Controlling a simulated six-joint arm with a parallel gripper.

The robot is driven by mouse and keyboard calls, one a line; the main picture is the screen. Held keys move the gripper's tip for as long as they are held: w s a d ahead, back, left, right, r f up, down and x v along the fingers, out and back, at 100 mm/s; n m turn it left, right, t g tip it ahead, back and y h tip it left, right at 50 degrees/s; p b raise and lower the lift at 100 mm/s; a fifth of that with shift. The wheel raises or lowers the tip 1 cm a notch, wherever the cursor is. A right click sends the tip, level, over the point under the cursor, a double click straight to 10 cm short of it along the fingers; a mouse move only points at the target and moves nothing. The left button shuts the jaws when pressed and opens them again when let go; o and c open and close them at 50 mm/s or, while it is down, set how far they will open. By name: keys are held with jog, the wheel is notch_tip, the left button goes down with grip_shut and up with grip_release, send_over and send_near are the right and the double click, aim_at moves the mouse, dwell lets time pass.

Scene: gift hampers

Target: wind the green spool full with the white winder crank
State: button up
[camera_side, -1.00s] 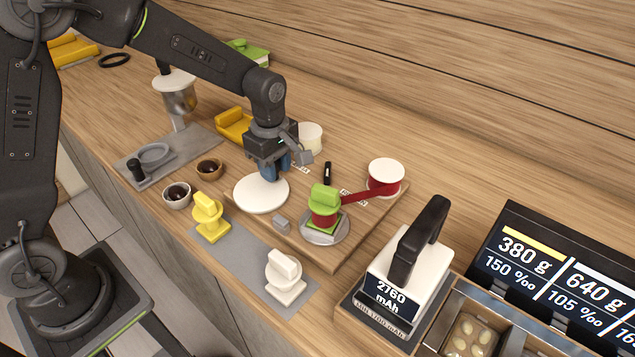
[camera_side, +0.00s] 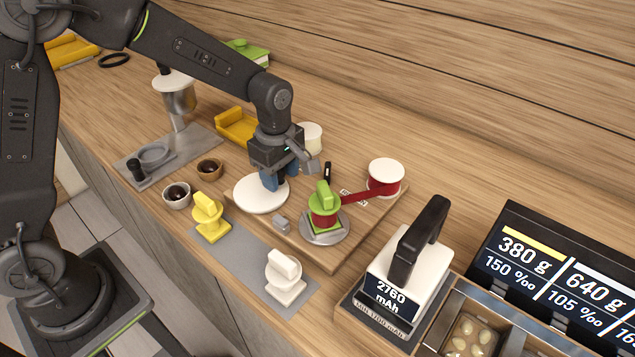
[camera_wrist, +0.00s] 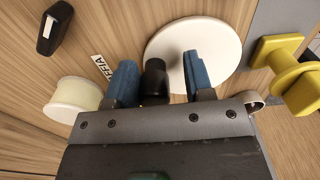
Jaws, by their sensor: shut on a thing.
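The white winder crank (camera_side: 255,201) is a flat white disc on the wooden board, and it also shows in the wrist view (camera_wrist: 216,40). My gripper (camera_side: 275,180) is over it, blue fingers pointing down. In the wrist view my gripper (camera_wrist: 158,76) is shut on the crank's black knob (camera_wrist: 154,80); the side view hides this knob. The green spool (camera_side: 325,193) stands upright on a grey round base (camera_side: 335,236), with red ribbon around its middle. The ribbon (camera_side: 355,195) runs taut to a white-topped supply roll (camera_side: 386,171).
A yellow piece (camera_side: 209,216) and a white piece (camera_side: 285,272) stand on a grey mat in front. A scale-like device (camera_side: 405,265) reads 2760 mAh at right. A cream roll (camera_side: 310,136) and a black item (camera_side: 327,171) lie behind the crank.

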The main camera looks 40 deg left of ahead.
jog(key=shift+s, duration=0.2)
jog(key=o, duration=0.5)
jog(key=shift+s+d, duration=0.6)
jog(key=shift+s, duration=0.2)
jog(key=shift+c, duration=0.2)
jog(key=shift+o, duration=0.9)
jog(key=shift+s, duration=0.25)
